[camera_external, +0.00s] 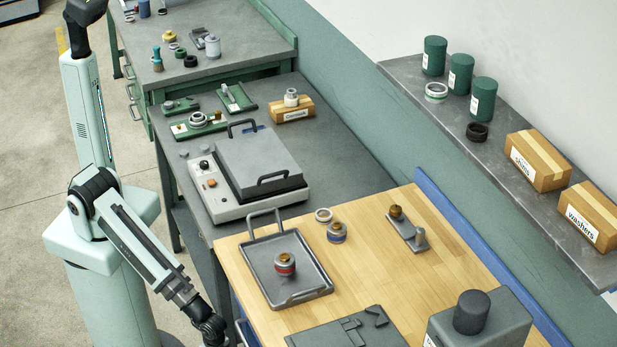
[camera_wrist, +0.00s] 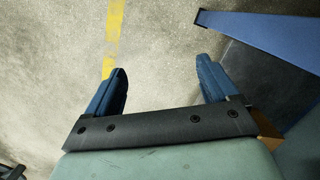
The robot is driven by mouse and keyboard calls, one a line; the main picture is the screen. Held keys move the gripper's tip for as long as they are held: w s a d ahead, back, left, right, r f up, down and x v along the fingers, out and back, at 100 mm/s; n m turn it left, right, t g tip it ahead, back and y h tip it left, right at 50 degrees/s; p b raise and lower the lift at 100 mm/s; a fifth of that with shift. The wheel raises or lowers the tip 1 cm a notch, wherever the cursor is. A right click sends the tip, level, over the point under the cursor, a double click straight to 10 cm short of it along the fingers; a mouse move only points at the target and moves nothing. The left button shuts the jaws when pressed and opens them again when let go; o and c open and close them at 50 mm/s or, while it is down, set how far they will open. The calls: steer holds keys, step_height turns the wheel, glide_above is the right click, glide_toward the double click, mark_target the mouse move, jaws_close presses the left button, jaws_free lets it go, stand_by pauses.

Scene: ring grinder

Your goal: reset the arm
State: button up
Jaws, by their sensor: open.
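My gripper (camera_wrist: 162,88) shows in the wrist view with its two blue fingers spread apart and nothing between them. Behind the fingers are a concrete floor and a yellow floor line. In the external view my arm stands at the left and reaches down to the bottom edge, beside the wooden bench (camera_external: 375,280). The gripper end is out of that view, past the bottom edge.
A grey tray (camera_external: 322,291) on the wooden bench holds a red-banded ring stack (camera_external: 285,266). A grey machine (camera_external: 250,165) stands on the dark bench behind. A dark box (camera_external: 500,328) stands front right. A blue bench part (camera_wrist: 265,38) is right of my fingers.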

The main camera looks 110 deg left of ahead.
steer(key=s+a+f+n+g, duration=0.1)
steer(key=s+a+f, duration=0.1)
steer(key=s, duration=0.5)
steer(key=s+a+f+n+g, duration=0.1)
steer(key=s+a+f+g, duration=0.1)
steer(key=s, duration=0.4)
steer(key=s+a+f+n+g, duration=0.1)
steer(key=s+a+f+g, duration=0.1)
steer(key=s+a, duration=0.2)
steer(key=s, duration=0.3)
steer(key=shift+s+a, duration=0.25)
steer(key=shift+s, duration=0.1)
